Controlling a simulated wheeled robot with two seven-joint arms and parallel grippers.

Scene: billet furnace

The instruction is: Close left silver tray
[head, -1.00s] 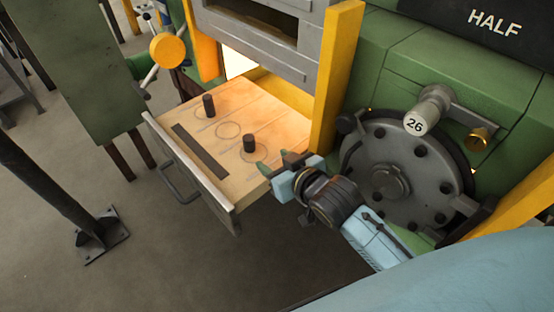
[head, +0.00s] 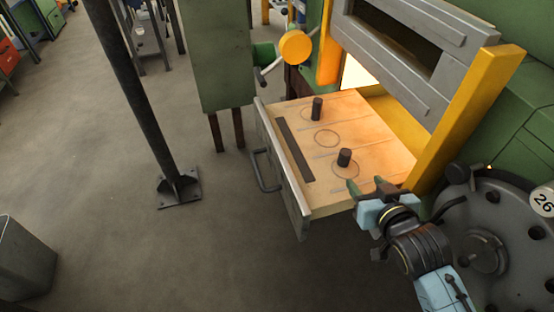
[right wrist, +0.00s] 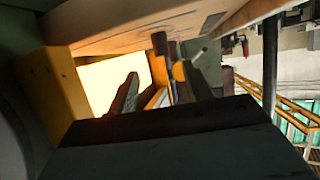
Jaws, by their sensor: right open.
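The silver tray (head: 296,190) is a pulled-out drawer with a pale wooden bed, a silver front panel and a dark bar handle (head: 264,170). It sticks out of the glowing furnace opening (head: 357,75). Two dark cylinders, a far one (head: 317,108) and a near one (head: 344,157), stand on its bed beside drawn circles. My right gripper (head: 367,187) is open and empty at the tray's right side edge; I cannot tell whether it touches. Its open fingers also show in the right wrist view (right wrist: 160,90). My left gripper is not in view.
A yellow post (head: 466,115) and a round dark wheel plate (head: 495,235) stand right of the tray. A black pole (head: 140,100) and a grey bin (head: 25,258) are at the left. The floor before the tray is clear.

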